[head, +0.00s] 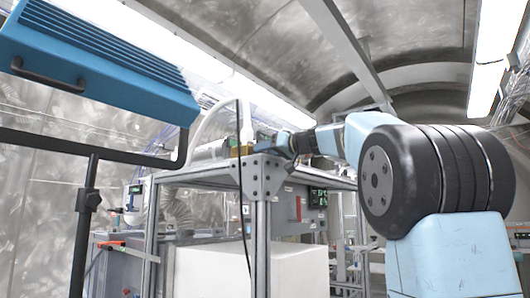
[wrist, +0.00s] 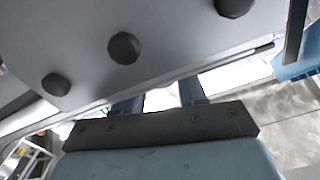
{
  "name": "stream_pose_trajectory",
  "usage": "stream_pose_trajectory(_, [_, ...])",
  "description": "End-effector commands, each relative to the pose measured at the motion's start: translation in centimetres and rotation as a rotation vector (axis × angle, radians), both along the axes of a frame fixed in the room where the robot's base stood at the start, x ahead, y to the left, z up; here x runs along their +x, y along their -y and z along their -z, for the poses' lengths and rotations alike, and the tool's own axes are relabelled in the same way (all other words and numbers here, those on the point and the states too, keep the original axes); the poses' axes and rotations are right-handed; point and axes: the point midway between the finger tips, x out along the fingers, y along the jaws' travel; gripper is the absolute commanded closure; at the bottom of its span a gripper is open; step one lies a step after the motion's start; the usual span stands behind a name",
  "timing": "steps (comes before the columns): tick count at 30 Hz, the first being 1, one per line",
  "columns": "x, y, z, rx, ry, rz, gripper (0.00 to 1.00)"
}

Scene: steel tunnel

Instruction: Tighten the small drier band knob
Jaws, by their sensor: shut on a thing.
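My gripper (head: 276,145) is at the top corner of the metal frame, reaching in from the right. In the wrist view its two fingers (wrist: 158,98) pass behind a grey bolted plate (wrist: 95,50). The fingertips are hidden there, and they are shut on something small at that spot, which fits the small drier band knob. The knob itself is too small or hidden to make out in either view. A brass-coloured block (head: 242,150) sits just left of my gripper on top of the frame.
The metal frame (head: 261,225) has a bolted corner plate close below my gripper. A white box (head: 235,270) stands inside it. A blue lamp panel (head: 95,62) on a dark stand (head: 86,200) is at the left. A black cable (head: 242,210) hangs by the frame's corner.

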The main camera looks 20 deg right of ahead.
Motion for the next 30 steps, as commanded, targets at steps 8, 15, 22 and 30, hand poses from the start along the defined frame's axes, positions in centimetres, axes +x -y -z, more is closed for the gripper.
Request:
stream_pose_trajectory(8, [0.0,0.0,0.1,-0.001,-0.001,0.001,0.48])
stream_pose_trajectory(15, [-0.1,0.1,0.0,-0.001,0.0,0.001,0.48])
stream_pose_trajectory(22, [-2.1,1.5,0.0,-0.001,0.002,0.002,0.48])
stream_pose_trajectory(30, [-6.5,4.7,0.0,-0.001,0.001,0.002,0.48])
